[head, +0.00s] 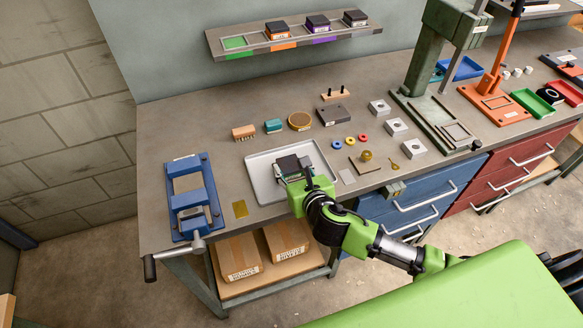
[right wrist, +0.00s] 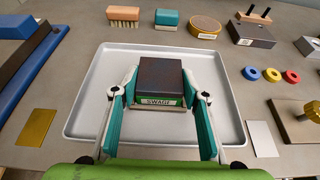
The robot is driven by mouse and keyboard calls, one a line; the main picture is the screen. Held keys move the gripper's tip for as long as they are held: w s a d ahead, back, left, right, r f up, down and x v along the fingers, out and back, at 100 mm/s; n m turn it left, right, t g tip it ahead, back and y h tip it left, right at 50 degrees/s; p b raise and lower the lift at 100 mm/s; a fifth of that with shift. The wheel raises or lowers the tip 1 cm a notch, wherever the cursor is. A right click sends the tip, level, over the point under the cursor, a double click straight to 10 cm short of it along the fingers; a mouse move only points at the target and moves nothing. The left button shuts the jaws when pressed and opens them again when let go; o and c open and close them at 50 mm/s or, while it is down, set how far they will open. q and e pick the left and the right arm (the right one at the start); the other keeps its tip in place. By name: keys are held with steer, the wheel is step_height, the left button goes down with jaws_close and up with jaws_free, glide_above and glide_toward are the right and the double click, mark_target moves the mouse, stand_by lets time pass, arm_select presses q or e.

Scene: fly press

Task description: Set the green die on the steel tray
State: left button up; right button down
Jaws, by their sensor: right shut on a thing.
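The green die (right wrist: 160,84) is a dark block with a green base and a label reading SWAGE. In the head view the die (head: 288,164) is over the steel tray (head: 262,193), a shallow pale tray on the bench. My right gripper (right wrist: 160,98) is shut on the die, with one teal-padded finger on each side. In the head view the right gripper (head: 293,177) reaches in over the tray's front right part. I cannot tell whether the die's underside touches the tray floor. My left gripper is not in view.
A wall shelf (head: 330,37) holds dark dies at coloured marks; its green place (head: 236,43) is empty. A blue vise (head: 189,196) stands left of the tray. A brush (head: 243,132), round tin (head: 299,121) and coloured rings lie around it. A green press (head: 427,70) stands right.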

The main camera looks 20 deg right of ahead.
steer(key=c, duration=1.1)
jaws_free()
steer(key=shift+r, duration=0.2)
steer(key=shift+s+f, duration=0.1)
steer(key=shift+f, duration=0.15)
steer(key=v, duration=1.2)
steer(key=shift+r, duration=0.15)
